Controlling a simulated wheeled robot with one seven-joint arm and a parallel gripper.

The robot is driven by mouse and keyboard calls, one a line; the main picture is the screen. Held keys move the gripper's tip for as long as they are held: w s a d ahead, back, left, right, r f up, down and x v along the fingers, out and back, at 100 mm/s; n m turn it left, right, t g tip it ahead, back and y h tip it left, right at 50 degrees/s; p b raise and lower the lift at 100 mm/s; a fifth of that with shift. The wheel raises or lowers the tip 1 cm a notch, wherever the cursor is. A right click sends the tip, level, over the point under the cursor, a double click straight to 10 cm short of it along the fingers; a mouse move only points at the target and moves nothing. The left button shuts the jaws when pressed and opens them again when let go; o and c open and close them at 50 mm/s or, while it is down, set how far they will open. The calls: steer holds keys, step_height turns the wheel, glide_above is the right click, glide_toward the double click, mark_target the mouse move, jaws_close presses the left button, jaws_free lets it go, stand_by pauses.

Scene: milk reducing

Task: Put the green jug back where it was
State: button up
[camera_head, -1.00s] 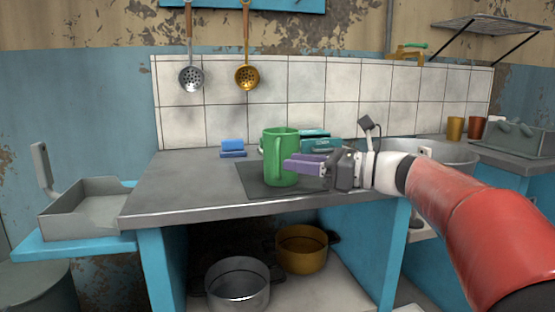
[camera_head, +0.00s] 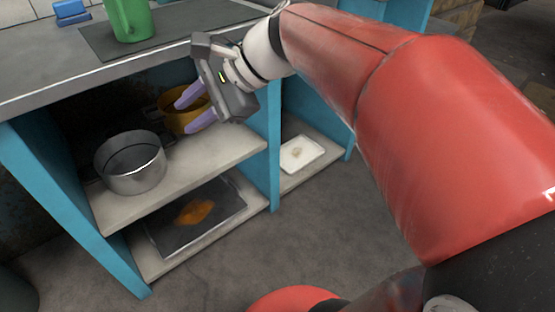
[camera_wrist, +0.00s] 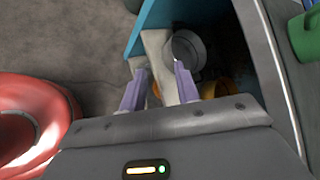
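The green jug (camera_head: 131,20) stands upright on the dark mat (camera_head: 97,40) on the counter, at the top left of the head view. A piece of it also shows at the right edge of the wrist view (camera_wrist: 305,36). My gripper (camera_head: 186,113) is below and to the right of the jug, apart from it, in front of the open shelf. Its two purple fingers are spread with nothing between them. The wrist view also shows my gripper (camera_wrist: 157,76) open and empty, facing the shelf.
A grey metal pot (camera_head: 130,163) and a yellow-orange pot (camera_head: 178,123) stand on the upper shelf. A stained dark tray (camera_head: 222,205) lies on the lower shelf. A white tray (camera_head: 312,150) lies to the right. A blue sponge (camera_head: 70,10) sits on the counter. The floor in front is clear.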

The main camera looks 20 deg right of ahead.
steer(key=s+d+f+n+t+h, duration=0.1)
steer(key=s+d+f+n+h, duration=0.8)
steer(key=s+f+n, duration=0.3)
steer(key=shift+s+d+f+n, duration=0.4)
steer(key=shift+f+n, duration=0.2)
steer(key=shift+n, duration=0.4)
step_height(320, 180, up, 6)
steer(key=p, duration=0.6)
steer(key=shift+c, duration=0.2)
